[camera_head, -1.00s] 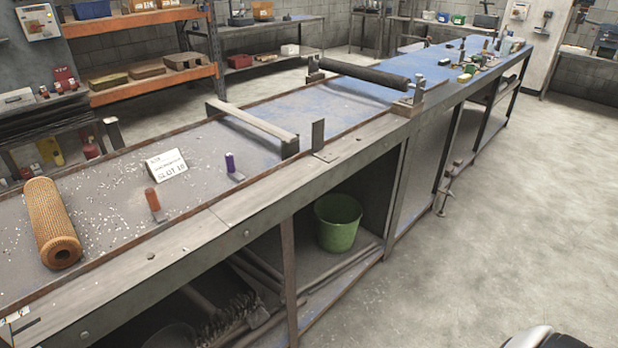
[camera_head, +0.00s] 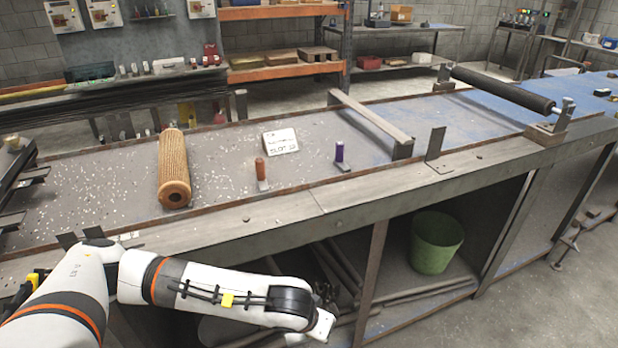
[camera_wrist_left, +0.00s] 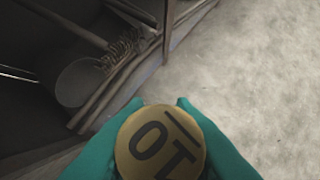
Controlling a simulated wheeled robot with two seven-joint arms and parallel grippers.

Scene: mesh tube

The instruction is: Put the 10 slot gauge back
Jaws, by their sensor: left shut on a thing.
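In the left wrist view, my left gripper (camera_wrist_left: 158,104) has teal fingers closed around a round yellow-topped piece, the 10 slot gauge (camera_wrist_left: 160,146), marked with a dark "10" that appears upside down. In the head view my left arm reaches in front of the bench; its gripper and the gauge are not clearly visible there. My right gripper is not in view.
A tan mesh tube (camera_head: 173,170) lies on the bench (camera_head: 225,150) left of the gauges. A metal crossbar (camera_head: 371,122) and upright bracket (camera_head: 435,144) are to the right. Below the bench are a green bucket (camera_head: 436,243) and a shelf with rods.

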